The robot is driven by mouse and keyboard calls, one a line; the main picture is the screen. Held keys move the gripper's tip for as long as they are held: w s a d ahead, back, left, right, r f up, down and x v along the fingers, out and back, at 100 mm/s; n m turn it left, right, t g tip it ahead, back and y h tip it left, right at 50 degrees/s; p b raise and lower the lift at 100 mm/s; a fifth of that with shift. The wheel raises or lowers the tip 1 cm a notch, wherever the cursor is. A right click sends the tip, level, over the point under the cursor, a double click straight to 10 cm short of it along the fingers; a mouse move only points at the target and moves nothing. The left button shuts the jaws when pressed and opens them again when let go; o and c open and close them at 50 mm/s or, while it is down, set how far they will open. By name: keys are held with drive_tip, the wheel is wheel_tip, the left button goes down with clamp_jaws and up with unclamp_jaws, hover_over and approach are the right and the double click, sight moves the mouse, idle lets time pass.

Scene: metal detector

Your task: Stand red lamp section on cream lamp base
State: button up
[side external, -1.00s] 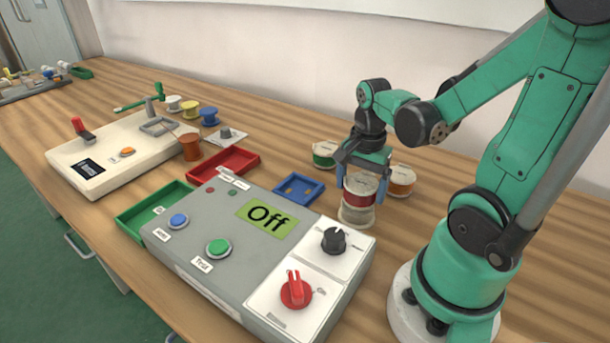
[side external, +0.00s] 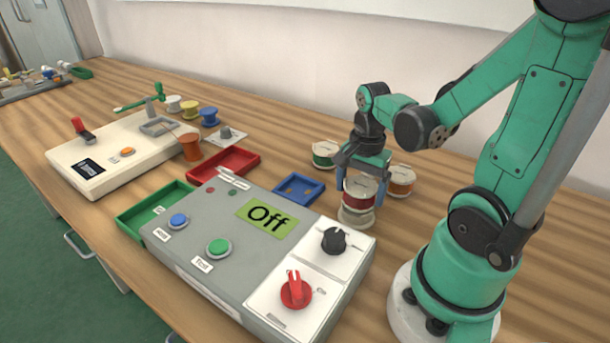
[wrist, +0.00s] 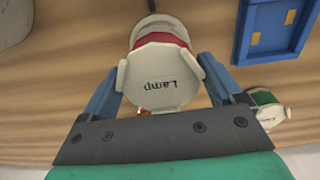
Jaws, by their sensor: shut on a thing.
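The red lamp section (side external: 360,194) is a short red cylinder with a pale top. It is upright, with my gripper (side external: 362,185) shut on it from the sides. The cream lamp base (side external: 356,218) stands on the table directly below it. Whether the two touch, or a thin gap remains, I cannot tell. In the wrist view the pale top marked "Lamp" (wrist: 160,80) sits between my gripper's blue fingers (wrist: 160,90). The red band (wrist: 165,42) shows beyond it, and part of the cream base (wrist: 160,22) beyond that.
A green lamp section (side external: 324,154) stands behind left of my gripper and an orange one (side external: 400,181) to its right. A blue tray (side external: 299,189) and the grey detector box (side external: 205,240) are to the left. Bare wood lies behind.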

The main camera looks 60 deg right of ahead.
drive_tip(key=shift+f, duration=0.2)
idle(0.5)
drive_tip(key=o, duration=0.9)
drive_tip(key=shift+c, duration=0.2)
drive_tip(key=shift+r, duration=0.1)
drive_tip(key=shift+r, duration=3.7)
